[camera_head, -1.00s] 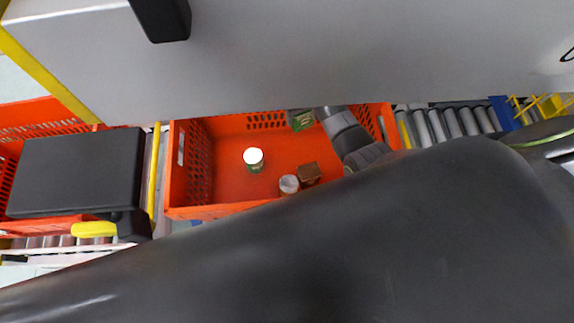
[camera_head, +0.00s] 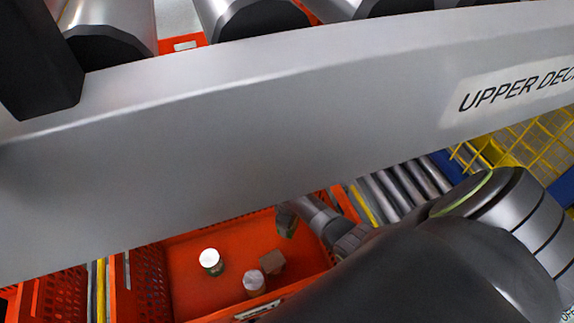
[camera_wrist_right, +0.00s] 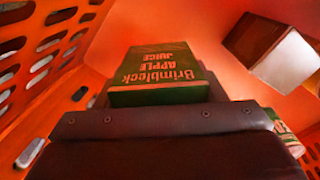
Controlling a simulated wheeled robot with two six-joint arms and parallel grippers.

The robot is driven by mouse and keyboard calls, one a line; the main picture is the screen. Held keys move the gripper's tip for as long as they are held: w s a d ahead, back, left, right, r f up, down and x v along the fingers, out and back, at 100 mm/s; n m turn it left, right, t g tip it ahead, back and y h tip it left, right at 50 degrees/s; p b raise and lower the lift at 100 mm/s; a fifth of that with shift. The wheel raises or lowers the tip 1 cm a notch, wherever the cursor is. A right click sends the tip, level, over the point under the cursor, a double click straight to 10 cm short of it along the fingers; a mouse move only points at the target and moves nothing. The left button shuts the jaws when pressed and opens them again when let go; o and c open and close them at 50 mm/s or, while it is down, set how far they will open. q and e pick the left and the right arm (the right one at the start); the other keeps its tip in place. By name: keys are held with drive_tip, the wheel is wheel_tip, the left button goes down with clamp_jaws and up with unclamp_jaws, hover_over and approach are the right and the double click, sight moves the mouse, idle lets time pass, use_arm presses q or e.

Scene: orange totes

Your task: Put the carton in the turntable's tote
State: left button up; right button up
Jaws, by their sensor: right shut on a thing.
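The carton (camera_head: 286,222) is green and small in the head view, inside an orange tote (camera_head: 119,272) near its back right. In the right wrist view the carton (camera_wrist_right: 155,76) reads "Brimbleck Apple Juice" and lies between the jaws. My right gripper (camera_head: 296,208) is shut on it; its dark jaw (camera_wrist_right: 165,125) fills the lower part of the wrist view. The tote's front right is hidden behind my arm. I cannot tell a turntable in these views. My left gripper is not in view.
A white-lidded can (camera_head: 211,261), another can (camera_head: 254,284) and a brown box (camera_head: 272,262) stand in the tote. A grey beam marked "UPPER DECK" (camera_head: 250,130) crosses above it. Rollers (camera_head: 395,190) and a yellow wire basket (camera_head: 520,145) are at the right.

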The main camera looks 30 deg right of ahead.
drive_tip(key=shift+f+b, duration=0.85)
drive_tip(key=shift+f, duration=1.4)
drive_tip(key=shift+f, duration=0.1)
drive_tip(key=o, duration=1.2)
drive_tip(key=shift+c, duration=0.2)
drive_tip(key=shift+r, duration=0.2)
wheel_tip(320, 180, up, 10)
drive_tip(key=p, duration=0.3)
drive_tip(key=shift+r+p, duration=0.1)
drive_tip(key=shift+p, duration=0.25)
drive_tip(key=shift+r, duration=0.85)
